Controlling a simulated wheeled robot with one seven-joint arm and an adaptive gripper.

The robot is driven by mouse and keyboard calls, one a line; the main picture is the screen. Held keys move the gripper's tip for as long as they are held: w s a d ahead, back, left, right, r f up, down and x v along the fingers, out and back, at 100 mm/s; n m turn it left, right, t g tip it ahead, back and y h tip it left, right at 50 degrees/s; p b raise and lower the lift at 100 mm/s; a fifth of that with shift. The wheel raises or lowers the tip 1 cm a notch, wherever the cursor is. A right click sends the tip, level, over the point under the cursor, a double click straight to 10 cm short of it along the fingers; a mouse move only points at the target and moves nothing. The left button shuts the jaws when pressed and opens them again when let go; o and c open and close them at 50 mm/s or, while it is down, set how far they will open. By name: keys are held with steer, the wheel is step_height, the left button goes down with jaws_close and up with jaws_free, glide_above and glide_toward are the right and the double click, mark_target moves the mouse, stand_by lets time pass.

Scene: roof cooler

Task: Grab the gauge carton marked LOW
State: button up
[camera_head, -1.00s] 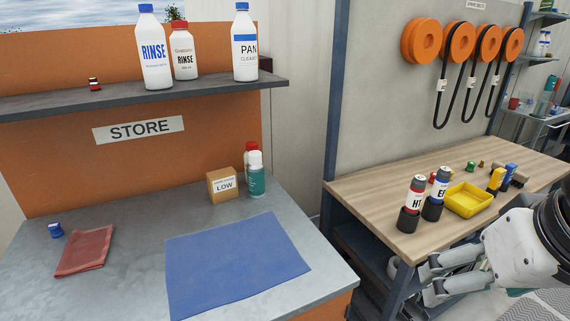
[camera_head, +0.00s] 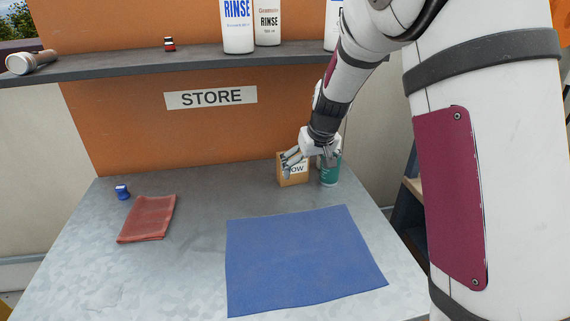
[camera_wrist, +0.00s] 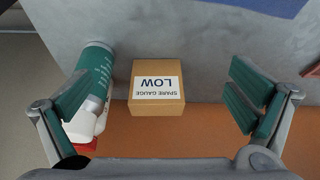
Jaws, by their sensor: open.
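The gauge carton (camera_head: 293,179) is a small brown box with a white label reading LOW. It stands on the grey counter near the orange back wall. In the wrist view the carton (camera_wrist: 157,112) lies between my two spread fingers, and its label reads SPARE GAUGE LOW upside down. My gripper (camera_head: 308,160) is open just above the carton and hides part of it in the head view. In the wrist view my gripper (camera_wrist: 158,108) shows a gap on both sides of the carton; contact is not visible.
A teal bottle (camera_head: 330,172) stands close on the carton's right; in the wrist view this bottle (camera_wrist: 95,72) is near one finger. A blue mat (camera_head: 300,260), a red cloth (camera_head: 148,218) and a small blue item (camera_head: 122,192) lie on the counter. A shelf (camera_head: 120,66) with bottles overhangs.

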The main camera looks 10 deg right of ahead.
steer(key=w+f, duration=0.1)
steer(key=w, duration=0.1)
glide_above(299, 172)
steer(key=a, duration=0.2)
steer(key=shift+w+d+f, duration=0.2)
steer(key=shift+w+d, duration=0.05)
steer(key=shift+w, duration=0.05)
steer(key=x, duration=0.5)
steer(key=shift+s+d, duration=0.1)
steer(key=c, duration=1.3)
